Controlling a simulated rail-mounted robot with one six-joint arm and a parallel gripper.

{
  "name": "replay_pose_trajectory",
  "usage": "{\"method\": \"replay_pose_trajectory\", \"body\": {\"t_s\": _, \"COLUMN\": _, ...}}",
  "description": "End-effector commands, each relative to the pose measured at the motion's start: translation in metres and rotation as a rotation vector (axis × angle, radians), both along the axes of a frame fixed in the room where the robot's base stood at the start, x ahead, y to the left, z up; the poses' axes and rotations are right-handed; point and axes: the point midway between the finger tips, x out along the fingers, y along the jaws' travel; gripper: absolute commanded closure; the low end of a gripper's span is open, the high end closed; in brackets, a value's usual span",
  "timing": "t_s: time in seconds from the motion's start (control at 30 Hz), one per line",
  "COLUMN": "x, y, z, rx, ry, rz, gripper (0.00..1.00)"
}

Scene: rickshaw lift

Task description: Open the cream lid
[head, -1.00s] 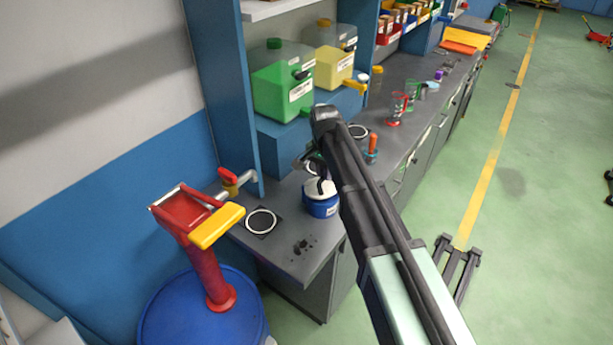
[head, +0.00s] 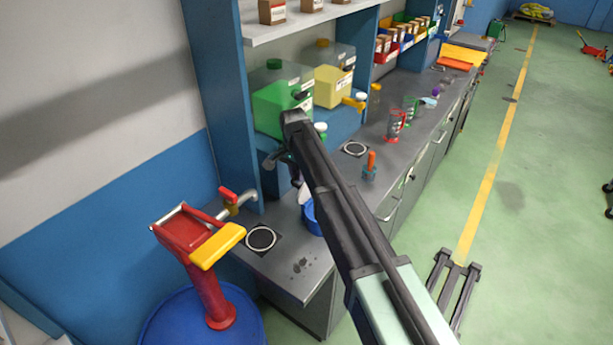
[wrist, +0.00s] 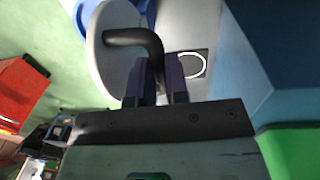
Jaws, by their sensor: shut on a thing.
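The cream lid (head: 304,193) shows as a pale sliver, tilted steeply up at the blue container (head: 312,217), mostly hidden by my arm in the head view. In the wrist view the lid (wrist: 112,62) is a pale disc at upper left with a black bent handle (wrist: 135,38). My gripper (wrist: 159,68) is shut on that handle. Part of the blue container (wrist: 92,10) shows behind the lid. The lid's joint to the container is hidden.
A red pump with a yellow lever (head: 217,246) stands on a blue drum (head: 185,318) at left. A green jug (head: 282,100) and a yellow jug (head: 333,86) stand on the blue shelf behind. A white ring mark (head: 261,238) lies on the bench. An orange-handled tool (head: 370,165) stands to the right.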

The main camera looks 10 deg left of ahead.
Motion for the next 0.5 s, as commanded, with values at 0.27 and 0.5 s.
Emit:
{"method": "replay_pose_trajectory", "body": {"t_s": 0.27, "x": 0.012, "y": 0.02, "z": -0.012, "rx": 0.002, "ry": 0.001, "rz": 0.004, "gripper": 1.0}}
{"method": "replay_pose_trajectory", "body": {"t_s": 0.5, "x": 0.018, "y": 0.03, "z": -0.018, "rx": 0.002, "ry": 0.001, "rz": 0.004, "gripper": 1.0}}
